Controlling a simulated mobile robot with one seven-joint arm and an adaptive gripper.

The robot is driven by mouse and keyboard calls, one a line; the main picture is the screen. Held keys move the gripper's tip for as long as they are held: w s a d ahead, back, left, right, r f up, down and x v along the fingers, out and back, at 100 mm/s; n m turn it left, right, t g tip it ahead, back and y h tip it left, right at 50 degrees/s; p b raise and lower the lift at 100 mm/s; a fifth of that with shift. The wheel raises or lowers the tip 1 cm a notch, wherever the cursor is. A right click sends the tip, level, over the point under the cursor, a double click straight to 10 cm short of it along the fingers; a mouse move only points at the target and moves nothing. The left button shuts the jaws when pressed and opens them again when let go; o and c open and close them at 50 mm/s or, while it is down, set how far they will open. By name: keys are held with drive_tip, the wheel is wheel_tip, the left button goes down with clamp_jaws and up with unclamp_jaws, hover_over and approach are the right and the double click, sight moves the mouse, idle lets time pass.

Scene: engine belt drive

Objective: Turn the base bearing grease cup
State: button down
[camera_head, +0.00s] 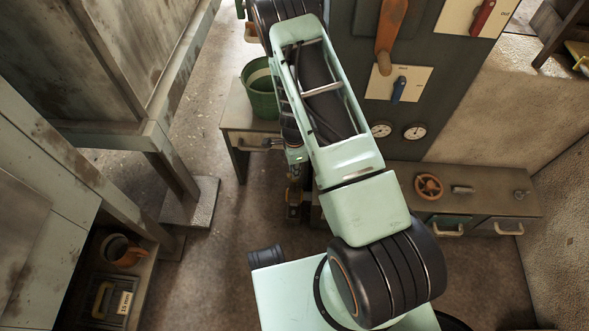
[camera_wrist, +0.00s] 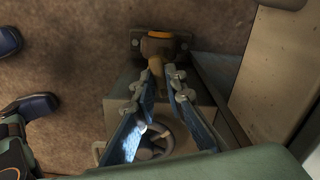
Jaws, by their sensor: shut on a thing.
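In the wrist view, a brownish fitting with an orange ring, apparently the grease cup (camera_wrist: 158,47), stands on a dark bracket at the top centre. My gripper (camera_wrist: 166,80) reaches up to it with two blue-sided fingers. The fingertips are close together on the near, lower part of the fitting, and the gripper is shut on it. The fingertips hide part of this contact. In the head view, my arm covers most of this area, and the contact cannot be made out.
A spoked handwheel (camera_wrist: 154,140) shows below my fingers in the wrist view. In the head view, a low bench (camera_head: 505,205) carries an orange handwheel (camera_head: 429,186). A green bucket (camera_head: 261,92) stands on another bench. A panel with levers and gauges (camera_head: 381,129) rises behind my arm.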

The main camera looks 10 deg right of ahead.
drive_tip(key=shift+m, duration=1.9)
drive_tip(key=c, duration=2)
unclamp_jaws()
drive_tip(key=shift+o, duration=0.2)
wheel_tip(320, 180, up, 12)
